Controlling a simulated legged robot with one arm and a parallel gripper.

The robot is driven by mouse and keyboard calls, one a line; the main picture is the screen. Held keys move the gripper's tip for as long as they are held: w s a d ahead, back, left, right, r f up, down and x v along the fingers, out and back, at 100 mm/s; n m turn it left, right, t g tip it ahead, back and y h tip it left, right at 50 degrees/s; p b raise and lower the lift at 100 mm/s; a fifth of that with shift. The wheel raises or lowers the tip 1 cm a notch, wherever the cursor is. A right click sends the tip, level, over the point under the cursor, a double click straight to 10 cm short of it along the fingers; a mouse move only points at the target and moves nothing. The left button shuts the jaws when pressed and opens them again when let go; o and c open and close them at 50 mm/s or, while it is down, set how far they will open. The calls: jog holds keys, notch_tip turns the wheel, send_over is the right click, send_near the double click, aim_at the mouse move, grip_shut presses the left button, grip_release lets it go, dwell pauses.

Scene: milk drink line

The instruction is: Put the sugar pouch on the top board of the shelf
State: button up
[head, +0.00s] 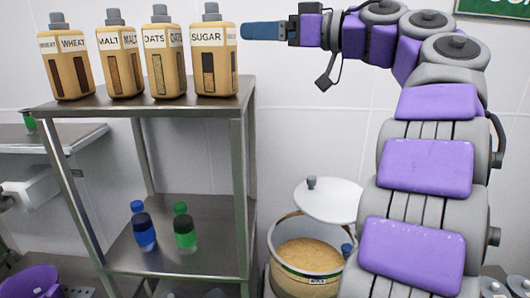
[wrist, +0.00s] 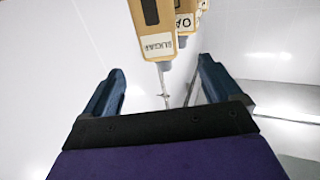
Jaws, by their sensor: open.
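The sugar pouch (head: 213,60), a tan container with a grey cap and a SUGAR label, stands upright at the right end of the shelf's top board (head: 140,101). My gripper (head: 245,31) is level with the pouch's upper part, just to its right in the head view. In the wrist view my gripper (wrist: 160,95) has its two blue fingers spread wide, with nothing held between them. The sugar pouch (wrist: 155,28) shows ahead, beyond the fingertips and apart from them.
Oats (head: 165,62), malt (head: 121,63) and wheat (head: 65,66) pouches stand in a row left of the sugar. Blue (head: 143,228) and green (head: 184,229) bottles stand on the lower board. An open bin (head: 297,284) with a raised white lid (head: 330,201) stands right of the shelf.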

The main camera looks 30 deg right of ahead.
jog(key=w+d+r+m+t+h, duration=0.3)
jog(key=d+r+m+t+h, duration=0.3)
jog(key=r+m+t+h, duration=0.4)
jog(key=d+f+m+g+h, duration=0.25)
jog(key=f+g+h, duration=0.25)
jog(key=f, duration=0.6)
jog(key=d+f+m+g+h, duration=0.1)
jog(key=f+m+g+h, duration=0.35)
jog(key=f, duration=0.55)
jog(key=s+a+f+n+g+y, duration=0.1)
jog(key=s+a+f+g, duration=0.1)
jog(key=f, duration=0.5)
jog(key=s+a+f+g+y, duration=0.1)
jog(key=s+a+f+g, duration=0.1)
jog(key=f, duration=0.5)
jog(key=s+a+f+n+g+y, duration=0.25)
jog(key=s+a+f, duration=0.25)
jog(key=f, duration=0.3)
jog(key=s+a+f+n+g+y, duration=0.1)
jog(key=s+a+f+g, duration=0.25)
jog(key=a+f, duration=0.4)
jog(key=s+a+f+n+g+y, duration=0.2)
jog(key=s+a+f, duration=0.3)
jog(key=s, duration=0.5)
jog(key=s+a+f+n+g+y, duration=0.2)
jog(key=s+a+f+g, duration=0.3)
jog(key=s, duration=0.5)
jog(key=shift+s+a+f+n, duration=0.3)
jog(key=shift+a+f+n, duration=0.2)
jog(key=shift+f+n, duration=0.4)
